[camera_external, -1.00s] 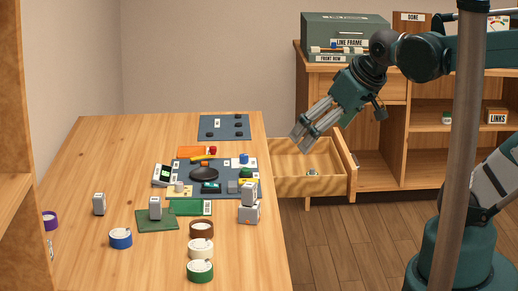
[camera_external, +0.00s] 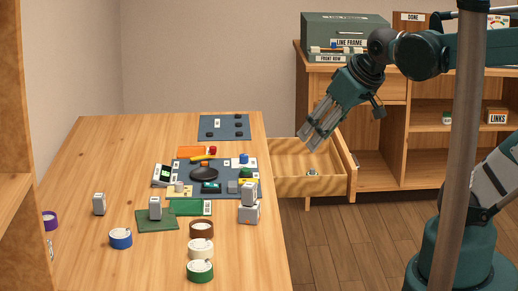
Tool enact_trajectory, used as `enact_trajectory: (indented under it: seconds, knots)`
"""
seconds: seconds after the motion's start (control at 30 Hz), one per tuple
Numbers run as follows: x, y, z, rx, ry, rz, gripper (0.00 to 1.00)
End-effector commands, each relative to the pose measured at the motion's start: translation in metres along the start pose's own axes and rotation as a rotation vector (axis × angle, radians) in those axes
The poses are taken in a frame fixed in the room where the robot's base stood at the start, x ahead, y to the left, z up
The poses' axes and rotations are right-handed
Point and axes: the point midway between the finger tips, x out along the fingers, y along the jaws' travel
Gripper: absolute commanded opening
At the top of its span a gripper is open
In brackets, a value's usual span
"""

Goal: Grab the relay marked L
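No letter L is readable on any part in this view, so I cannot tell which thing is the relay marked L. Small grey upright blocks stand on the table (camera_external: 85,250): one at the left (camera_external: 99,204), one on a green mat (camera_external: 155,209), and a stacked pair at the right, upper block (camera_external: 249,193) and lower block (camera_external: 248,214). My gripper (camera_external: 310,142) points down and left, in front of the drawer's back left corner in the picture. Its finger gap is unclear; nothing shows held.
A dark mat (camera_external: 222,165) carries a black dish (camera_external: 204,173) and several small parts. Round tins, blue (camera_external: 120,238), brown (camera_external: 201,230) and green (camera_external: 200,271), stand at the front. The cabinet (camera_external: 372,145) holds a green box (camera_external: 345,30) on top.

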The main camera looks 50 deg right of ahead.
Motion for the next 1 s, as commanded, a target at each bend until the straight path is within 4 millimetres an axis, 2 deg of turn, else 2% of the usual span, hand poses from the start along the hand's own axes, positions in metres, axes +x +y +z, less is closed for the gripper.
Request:
enact_trajectory:
  seconds: [0.27,0.47,1.0]
  knots:
    - [0.000,-0.008,-0.030,0.034,-0.027,0.001,0.35]
    - [0.003,-0.018,-0.062,0.074,-0.056,0.006,0.35]
    - [0.029,-0.054,-0.143,0.185,-0.130,0.037,0.35]
